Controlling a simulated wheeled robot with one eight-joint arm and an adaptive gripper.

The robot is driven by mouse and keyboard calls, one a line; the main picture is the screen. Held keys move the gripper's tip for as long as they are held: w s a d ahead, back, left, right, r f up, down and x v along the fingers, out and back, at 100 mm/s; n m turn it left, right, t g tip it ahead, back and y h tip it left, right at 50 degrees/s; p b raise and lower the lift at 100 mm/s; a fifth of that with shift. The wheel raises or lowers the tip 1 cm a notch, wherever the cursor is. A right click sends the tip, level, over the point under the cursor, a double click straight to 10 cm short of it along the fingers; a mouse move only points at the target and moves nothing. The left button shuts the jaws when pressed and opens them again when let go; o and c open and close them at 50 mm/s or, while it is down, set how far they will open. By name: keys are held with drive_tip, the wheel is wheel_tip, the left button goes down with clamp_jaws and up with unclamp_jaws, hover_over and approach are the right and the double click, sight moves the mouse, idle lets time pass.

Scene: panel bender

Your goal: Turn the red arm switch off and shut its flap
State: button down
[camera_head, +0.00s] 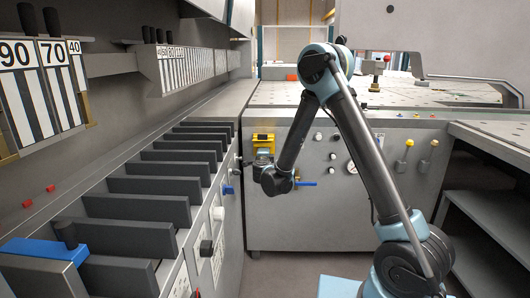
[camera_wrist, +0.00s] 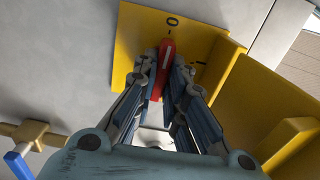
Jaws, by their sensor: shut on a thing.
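The red arm switch (camera_wrist: 167,50) stands on a yellow plate (camera_wrist: 130,35) in the wrist view. Its red tip points at the mark "0"; an "I" mark is to its right. My gripper (camera_wrist: 165,68) is shut on the switch, one finger on each side, hiding its lower part. The yellow flap (camera_wrist: 262,95) stands open to the right of the plate. In the head view the yellow switch housing (camera_head: 264,138) is on the grey machine front, partly covered by my gripper (camera_head: 263,154).
A valve with a blue lever (camera_wrist: 18,165) and yellow body is at the lower left of the wrist view. In the head view, a blue lever (camera_head: 306,184), a gauge (camera_head: 352,167) and yellow knobs (camera_head: 409,143) are on the machine front. Grey dividers (camera_head: 150,185) line the left.

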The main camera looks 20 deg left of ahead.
drive_tip(key=shift+s+a, duration=0.1)
drive_tip(key=shift+a, duration=0.05)
drive_tip(key=c, duration=1.8)
unclamp_jaws()
drive_tip(key=shift+f, duration=0.1)
drive_tip(key=shift+o, duration=0.8)
